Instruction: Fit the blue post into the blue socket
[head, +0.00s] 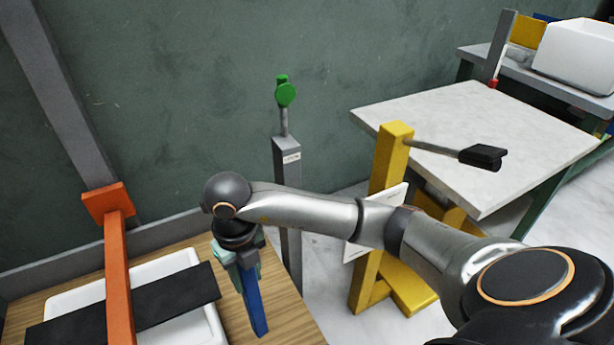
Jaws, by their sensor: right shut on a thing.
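My right gripper (240,270) points down over the wooden table at the lower middle of the head view. It is shut on the blue post (257,308), which hangs below it, close to upright with a slight tilt. The post's lower end is over the wooden surface near the table's right edge; I cannot tell whether it touches. I cannot make out a blue socket in this view. My left gripper is not in view.
Left of the post, a white tray (195,258) lies on the wooden table (290,318) under a black bar (180,298) and an orange upright (118,270). A grey post with a green knob (286,95), a yellow stand (388,160) and a white-topped table (490,120) stand beyond.

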